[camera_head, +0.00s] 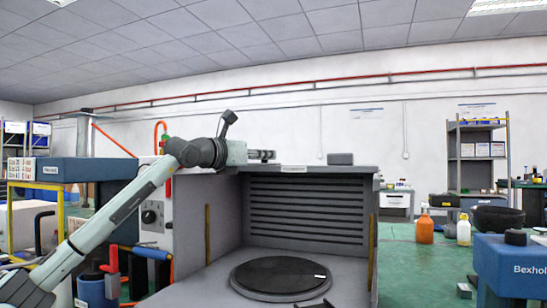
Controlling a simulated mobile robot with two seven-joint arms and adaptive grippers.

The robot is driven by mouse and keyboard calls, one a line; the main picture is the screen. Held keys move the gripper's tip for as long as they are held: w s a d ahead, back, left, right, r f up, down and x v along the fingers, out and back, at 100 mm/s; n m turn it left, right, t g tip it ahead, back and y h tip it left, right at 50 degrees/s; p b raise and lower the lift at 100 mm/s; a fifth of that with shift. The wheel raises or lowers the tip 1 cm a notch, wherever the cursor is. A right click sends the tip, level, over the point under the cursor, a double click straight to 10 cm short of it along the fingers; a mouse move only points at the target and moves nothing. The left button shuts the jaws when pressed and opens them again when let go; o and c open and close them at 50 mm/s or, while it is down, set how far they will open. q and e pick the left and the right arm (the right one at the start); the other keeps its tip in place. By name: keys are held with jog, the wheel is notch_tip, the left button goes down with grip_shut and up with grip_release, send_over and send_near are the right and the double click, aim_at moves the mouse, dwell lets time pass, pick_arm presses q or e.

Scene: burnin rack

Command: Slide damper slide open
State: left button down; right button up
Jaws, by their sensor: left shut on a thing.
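A grey open-fronted chamber stands in the middle, with a flat top (340,170). My left arm reaches up from the lower left and over its left side. My left gripper (267,155) lies level just above the top, pointing right. It is shut on a small part of the damper slide, which its fingers mostly hide. How far the slide is open cannot be made out. A dark block (340,158) sits on the top, to the right of the gripper and apart from it. My right gripper is not in view.
Inside the chamber are a louvred back wall (305,212) and a round dark turntable (280,275). A control panel with a dial (150,216) is on its left. A blue box (508,262) stands at right, with orange (424,228) and white bottles behind. Green floor shows between.

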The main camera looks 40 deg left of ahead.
pick_arm(q)
jog(key=shift+s+a, duration=0.1)
jog(key=shift+a, duration=0.25)
jog(key=c, duration=1.5)
grip_release()
jog(key=shift+s+a, duration=0.15)
jog(key=shift+s, duration=1.75)
jog(key=shift+s+a, duration=0.1)
jog(key=shift+s, duration=1.75)
jog(key=shift+c, duration=0.4)
